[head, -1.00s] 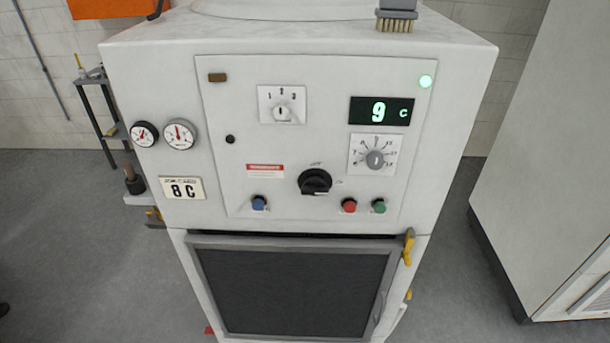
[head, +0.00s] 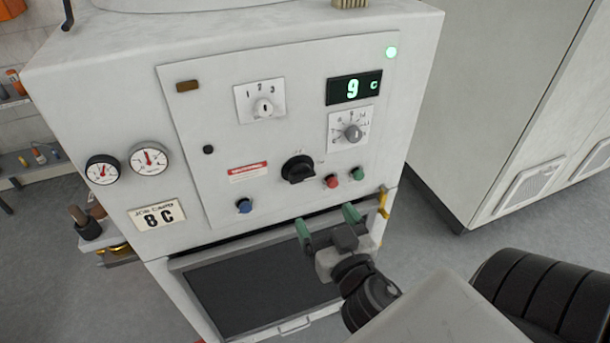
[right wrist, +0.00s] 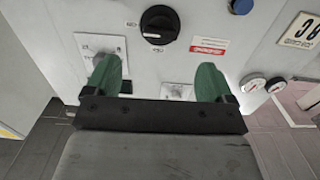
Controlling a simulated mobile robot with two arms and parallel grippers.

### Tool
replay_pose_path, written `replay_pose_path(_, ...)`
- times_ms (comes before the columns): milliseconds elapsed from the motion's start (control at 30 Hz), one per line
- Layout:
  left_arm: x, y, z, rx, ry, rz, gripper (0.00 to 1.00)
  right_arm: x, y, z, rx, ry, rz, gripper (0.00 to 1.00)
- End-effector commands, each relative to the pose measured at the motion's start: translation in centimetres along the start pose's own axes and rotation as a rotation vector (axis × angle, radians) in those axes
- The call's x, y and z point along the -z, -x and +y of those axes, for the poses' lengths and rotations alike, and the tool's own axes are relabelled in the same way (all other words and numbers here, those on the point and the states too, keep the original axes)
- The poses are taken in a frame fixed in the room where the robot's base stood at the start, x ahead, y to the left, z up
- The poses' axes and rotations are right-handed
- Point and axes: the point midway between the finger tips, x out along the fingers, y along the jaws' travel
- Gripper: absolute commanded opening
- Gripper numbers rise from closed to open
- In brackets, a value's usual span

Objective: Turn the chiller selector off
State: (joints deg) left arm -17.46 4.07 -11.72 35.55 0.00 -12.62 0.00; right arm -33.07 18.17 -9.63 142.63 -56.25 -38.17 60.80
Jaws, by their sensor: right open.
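The likely chiller selector is a large black rotary knob (head: 298,169) low in the middle of the white machine's panel. It has small markings around it, too blurred to read now. It also shows at the top of the right wrist view (right wrist: 160,24), which sees the panel upside down. My right gripper (head: 327,221), with green fingers, is open and empty. In the head view its fingertips appear below the knob, in front of the machine and apart from it. The right wrist view shows both fingers spread (right wrist: 158,78). My left gripper is not in view.
Near the knob are a red button (head: 331,181), a green button (head: 357,173) and a blue button (head: 244,206). A yellow latch (head: 383,203) sticks out at right.

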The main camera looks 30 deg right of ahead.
Motion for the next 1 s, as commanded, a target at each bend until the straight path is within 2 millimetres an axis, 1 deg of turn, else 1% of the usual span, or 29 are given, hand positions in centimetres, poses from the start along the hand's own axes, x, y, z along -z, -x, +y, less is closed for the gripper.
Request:
replay_pose_path(33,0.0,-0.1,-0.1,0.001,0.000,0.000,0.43,0.6,0.1,0.1,-0.001,-0.009,0.014,0.84)
replay_pose_path(67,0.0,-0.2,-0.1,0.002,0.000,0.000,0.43,0.8,0.0,0.1,-0.002,-0.012,0.020,0.84)
replay_pose_path(167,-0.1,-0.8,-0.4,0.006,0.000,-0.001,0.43,0.8,-0.6,0.1,-0.002,-0.015,0.027,0.84)
replay_pose_path(300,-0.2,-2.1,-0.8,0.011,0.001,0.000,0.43,0.7,-2.1,0.0,0.000,-0.013,0.030,0.84)
replay_pose_path(567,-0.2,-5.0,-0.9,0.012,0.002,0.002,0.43,0.7,-5.4,0.1,-0.001,-0.011,0.027,0.84)
replay_pose_path(600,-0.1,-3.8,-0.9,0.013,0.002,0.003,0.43,1.4,-6.3,0.1,-0.002,-0.007,0.023,0.84)
replay_pose_path(700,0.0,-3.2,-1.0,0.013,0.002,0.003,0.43,1.4,-8.1,0.1,-0.002,-0.009,0.021,0.84)
replay_pose_path(800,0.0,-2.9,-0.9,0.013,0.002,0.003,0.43,1.3,-9.3,0.1,-0.001,-0.010,0.020,0.84)
replay_pose_path(900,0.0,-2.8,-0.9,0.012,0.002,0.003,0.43,1.3,-10.1,0.1,-0.001,-0.011,0.020,0.84)
replay_pose_path(1000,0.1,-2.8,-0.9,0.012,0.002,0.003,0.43,1.2,-10.5,0.1,-0.001,-0.011,0.019,0.84)
